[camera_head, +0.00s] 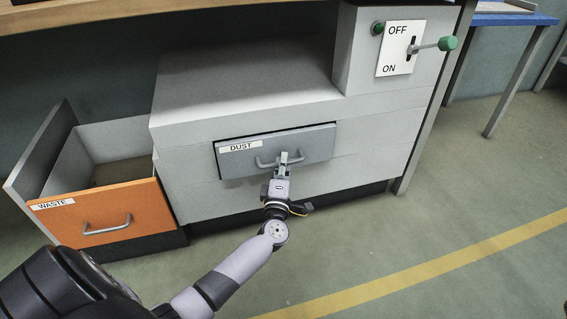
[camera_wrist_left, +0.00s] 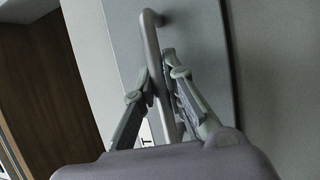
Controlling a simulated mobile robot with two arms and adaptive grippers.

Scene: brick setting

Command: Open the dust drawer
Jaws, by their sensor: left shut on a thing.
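The dust drawer (camera_head: 318,147) is a grey front with a "DUST" label, set in a light grey cabinet. A thin dark gap shows along its top and left edges, so its front looks slightly proud of the cabinet; how far is hard to tell. Its grey bar handle (camera_head: 266,163) runs across the front. My left gripper (camera_head: 285,158) is shut on that handle. In the left wrist view the two fingers (camera_wrist_left: 160,85) lie on either side of the handle bar (camera_wrist_left: 150,45). My right gripper is not in view.
An orange waste drawer (camera_head: 103,218) stands open at the left, its box showing. A switch panel (camera_head: 401,48) with OFF and ON marks and a green-knobbed lever is at the upper right. Green floor (camera_head: 400,230) with a yellow line is clear in front.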

